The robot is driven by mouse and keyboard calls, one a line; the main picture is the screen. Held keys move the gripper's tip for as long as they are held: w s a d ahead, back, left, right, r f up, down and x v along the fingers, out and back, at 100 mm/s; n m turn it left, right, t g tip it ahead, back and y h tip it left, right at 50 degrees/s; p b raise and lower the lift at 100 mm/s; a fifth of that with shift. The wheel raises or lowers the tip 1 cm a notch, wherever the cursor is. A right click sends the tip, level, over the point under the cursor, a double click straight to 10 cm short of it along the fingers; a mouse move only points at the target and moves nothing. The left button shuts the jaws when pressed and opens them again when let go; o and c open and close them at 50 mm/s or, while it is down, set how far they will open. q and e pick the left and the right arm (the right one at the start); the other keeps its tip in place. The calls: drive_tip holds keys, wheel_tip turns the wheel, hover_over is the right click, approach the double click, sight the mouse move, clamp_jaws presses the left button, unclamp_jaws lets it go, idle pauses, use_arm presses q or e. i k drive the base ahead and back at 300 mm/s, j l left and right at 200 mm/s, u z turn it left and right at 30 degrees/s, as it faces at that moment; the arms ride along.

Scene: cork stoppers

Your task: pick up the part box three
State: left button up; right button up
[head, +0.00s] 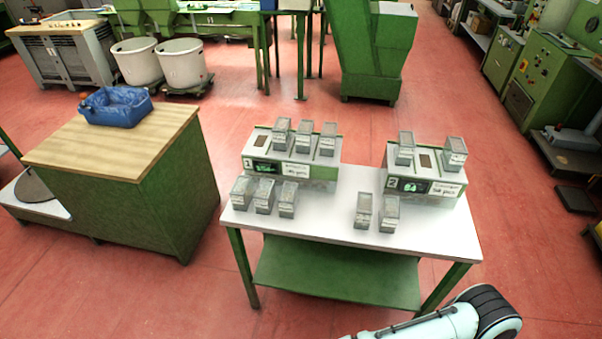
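Small grey lidded part boxes stand on a white table (330,225); I cannot read which is box three. Three are in a row at the front left: one on the left (242,191), one in the middle (264,196) and one on the right (287,200). Three more (304,137) stand on top of the scale unit marked 1 (254,147). Two stand in front of unit 2, a left one (363,211) and a right one (389,215). Two others, left (405,148) and right (455,153), sit on unit 2 (428,175). Neither gripper shows.
A link of my arm crosses the bottom right corner. A green cabinet with a wooden top (110,150) stands left, holding a blue-lined bin (116,106). The table has a green lower shelf (335,275). Red floor is open around the table. Green machines stand behind.

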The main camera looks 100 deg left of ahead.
sight(288, 201)
drive_tip(key=u, duration=3.4)
